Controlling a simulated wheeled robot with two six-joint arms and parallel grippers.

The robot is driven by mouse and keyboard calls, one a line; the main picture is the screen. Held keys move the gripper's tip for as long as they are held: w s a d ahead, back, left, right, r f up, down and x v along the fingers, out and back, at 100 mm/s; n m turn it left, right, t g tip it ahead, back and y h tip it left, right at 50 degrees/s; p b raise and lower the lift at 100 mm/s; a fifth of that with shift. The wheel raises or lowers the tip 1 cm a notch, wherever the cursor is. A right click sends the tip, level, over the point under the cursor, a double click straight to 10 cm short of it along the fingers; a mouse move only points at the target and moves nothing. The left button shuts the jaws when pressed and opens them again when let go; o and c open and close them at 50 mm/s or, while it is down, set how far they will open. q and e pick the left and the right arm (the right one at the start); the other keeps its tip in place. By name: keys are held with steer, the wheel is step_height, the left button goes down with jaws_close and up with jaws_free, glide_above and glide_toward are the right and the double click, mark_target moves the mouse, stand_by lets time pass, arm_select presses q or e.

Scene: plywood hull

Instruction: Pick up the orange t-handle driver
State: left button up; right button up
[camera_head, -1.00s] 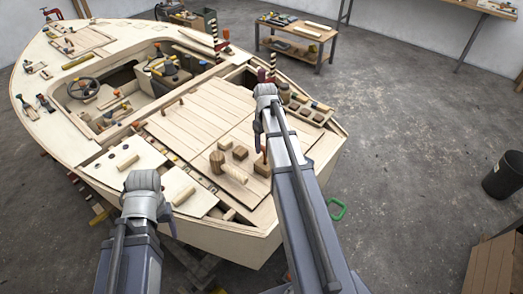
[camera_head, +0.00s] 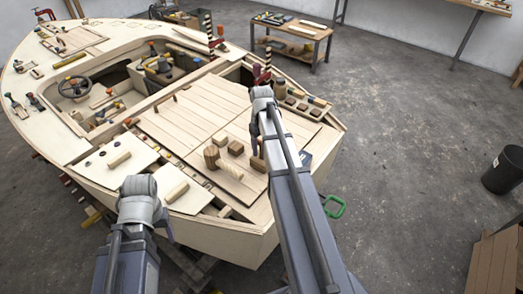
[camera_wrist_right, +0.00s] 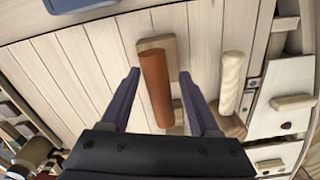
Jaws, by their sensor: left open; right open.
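An orange-brown cylinder (camera_wrist_right: 157,88) lies between my right gripper's fingers in the right wrist view; it looks like the driver's handle, but I see no shaft. A brown wooden block (camera_wrist_right: 160,45) lies behind its far end. My right gripper (camera_wrist_right: 160,75) is open, with a finger on each side of the cylinder and gaps showing. In the head view my right gripper (camera_head: 256,152) is over the plank deck, and its arm hides part of what lies there. My left gripper (camera_head: 167,230) is at the hull's near left edge, mostly hidden by its own wrist.
Several wooden blocks (camera_head: 236,147) stand on the plank deck (camera_head: 190,120) left of my right gripper. A tray of small parts (camera_head: 300,103) lies beyond it.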

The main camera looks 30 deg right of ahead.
step_height(320, 180, down, 3)
steer(key=shift+r+b, duration=0.1)
steer(key=shift+b, duration=0.8)
arm_select(q)
step_height(320, 180, down, 3)
steer(key=shift+r, duration=0.1)
arm_select(e)
steer(key=shift+r, duration=0.1)
steer(key=shift+c, duration=0.3)
jaws_close()
